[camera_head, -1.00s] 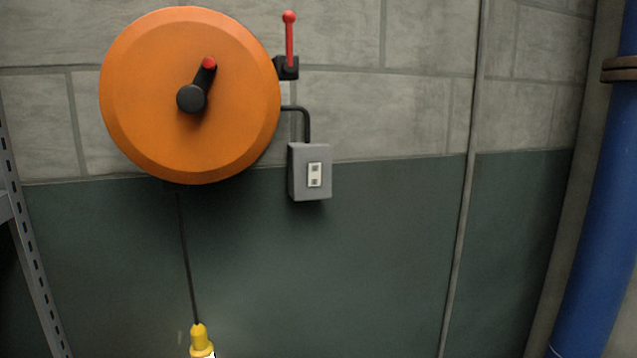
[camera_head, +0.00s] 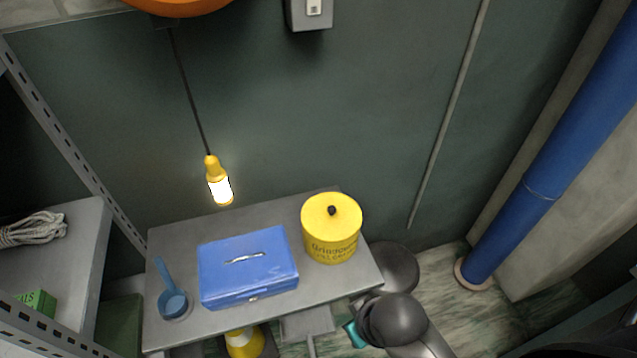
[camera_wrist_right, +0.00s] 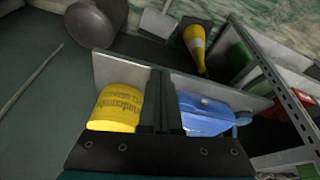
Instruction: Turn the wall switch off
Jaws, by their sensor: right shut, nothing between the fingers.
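The wall switch (camera_head: 313,8) is a white plate on a grey box (camera_head: 309,22) at the top edge of the head view, partly cut off. I cannot tell its on or off position. My right gripper (camera_wrist_right: 161,75) is shut and empty in the wrist view. Its dark fingers are side by side in front of the table, between the yellow canister and the blue box in the picture. In the head view my right arm is low at the right of the table, well below the switch. My left gripper is in neither view.
A lit yellow lamp (camera_head: 218,181) hangs from the orange reel (camera_head: 185,5). The table (camera_head: 180,240) holds a blue box (camera_head: 248,268), a yellow canister (camera_head: 331,228) and a blue ladle (camera_head: 172,300). Shelving (camera_head: 75,235) stands left, a blue pipe (camera_head: 560,165) right.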

